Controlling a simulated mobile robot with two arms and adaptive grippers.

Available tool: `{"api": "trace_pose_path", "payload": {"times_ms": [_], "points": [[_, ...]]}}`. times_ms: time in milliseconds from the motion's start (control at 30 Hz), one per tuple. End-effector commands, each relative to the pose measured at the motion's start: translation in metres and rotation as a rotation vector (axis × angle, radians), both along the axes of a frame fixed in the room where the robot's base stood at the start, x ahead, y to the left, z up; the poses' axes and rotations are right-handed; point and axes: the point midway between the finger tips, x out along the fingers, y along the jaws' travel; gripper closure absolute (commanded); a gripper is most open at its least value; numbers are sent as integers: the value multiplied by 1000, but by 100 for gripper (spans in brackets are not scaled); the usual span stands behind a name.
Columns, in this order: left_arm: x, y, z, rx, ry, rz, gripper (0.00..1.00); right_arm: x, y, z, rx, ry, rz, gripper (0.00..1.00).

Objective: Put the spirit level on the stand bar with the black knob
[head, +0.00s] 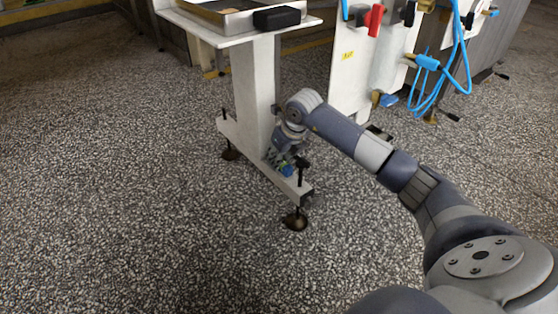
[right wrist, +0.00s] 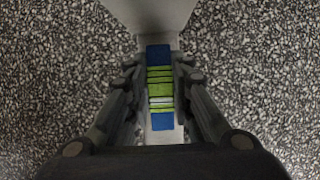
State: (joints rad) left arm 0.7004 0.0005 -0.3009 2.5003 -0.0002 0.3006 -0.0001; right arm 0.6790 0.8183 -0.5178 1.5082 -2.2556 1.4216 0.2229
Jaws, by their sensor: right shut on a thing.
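The spirit level (right wrist: 160,88) is blue with green bands and lies lengthwise between my right gripper's fingers (right wrist: 160,78) in the right wrist view. My right gripper is shut on it. In the head view the level (head: 286,170) is a small blue-green patch, partly hidden by my right gripper (head: 284,158). It is at the stand's white foot bar (head: 240,138), close to the column; I cannot tell whether it touches the bar. A black knob (head: 302,163) tops the screw foot at the bar's near end. My left gripper is not in view.
The white column (head: 254,85) rises beside my right gripper to a tabletop with a metal tray (head: 232,20) and black box (head: 277,18). Another black-topped screw foot (head: 226,115) is at the far end. A white panel (head: 350,65) with blue hoses (head: 425,90) stands behind. Speckled floor is clear at left.

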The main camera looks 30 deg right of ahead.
Motion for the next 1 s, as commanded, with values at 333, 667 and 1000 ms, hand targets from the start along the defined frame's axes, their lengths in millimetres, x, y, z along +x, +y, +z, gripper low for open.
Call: {"api": "trace_pose_path", "payload": {"times_ms": [333, 667, 1000], "points": [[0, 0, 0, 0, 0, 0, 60, 0, 0, -2, 1, 0, 0, 60], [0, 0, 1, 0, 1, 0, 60, 0, 0, 1, 1, -1, 0, 60], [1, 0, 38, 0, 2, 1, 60, -17, -2, 51, -1, -2, 1, 60]]}}
